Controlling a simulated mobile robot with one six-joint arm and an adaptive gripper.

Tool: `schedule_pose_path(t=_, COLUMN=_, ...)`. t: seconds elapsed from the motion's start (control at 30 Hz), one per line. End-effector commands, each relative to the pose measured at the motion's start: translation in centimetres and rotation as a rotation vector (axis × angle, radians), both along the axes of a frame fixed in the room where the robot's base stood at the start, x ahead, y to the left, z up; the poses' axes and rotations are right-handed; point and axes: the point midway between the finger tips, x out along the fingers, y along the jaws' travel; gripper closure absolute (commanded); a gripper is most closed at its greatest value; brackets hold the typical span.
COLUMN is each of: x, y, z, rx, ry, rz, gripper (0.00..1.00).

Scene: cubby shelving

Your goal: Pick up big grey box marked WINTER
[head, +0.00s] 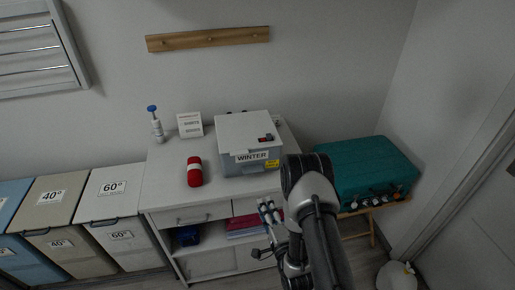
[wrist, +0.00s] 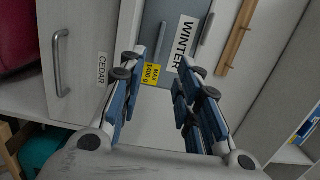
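The big grey box (head: 232,162) marked WINTER sits on top of the white cabinet, its lid on and a small red and dark item on the lid. Its front carries the WINTER label (head: 251,157) and a yellow sticker (head: 272,163). In the wrist view the grey box (wrist: 160,28) shows beyond the fingers, with the WINTER label (wrist: 184,43) and a yellow weight sticker (wrist: 160,75). My gripper (head: 268,207) is in front of the cabinet, below the box front. In the wrist view my gripper (wrist: 157,88) is open, with nothing visible held between its fingers.
The white cabinet (head: 165,177) also holds a red roll (head: 194,171), a blue-topped bottle (head: 156,126) and a small white box (head: 190,125). A teal case (head: 365,170) stands at right on a wooden stand. Labelled bins (head: 110,195) line the left.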

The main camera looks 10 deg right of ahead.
Motion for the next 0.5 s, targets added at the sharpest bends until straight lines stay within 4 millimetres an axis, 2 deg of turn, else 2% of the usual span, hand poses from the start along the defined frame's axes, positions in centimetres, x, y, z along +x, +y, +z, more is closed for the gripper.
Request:
schedule_pose_path(t=0.17, x=2.1, y=0.3, z=0.0, rx=0.007, ry=-0.012, rz=0.001, gripper=0.69)
schedule_pose_path(t=0.5, x=9.4, y=1.0, z=-0.1, rx=0.006, ry=-0.010, rz=0.001, gripper=0.69)
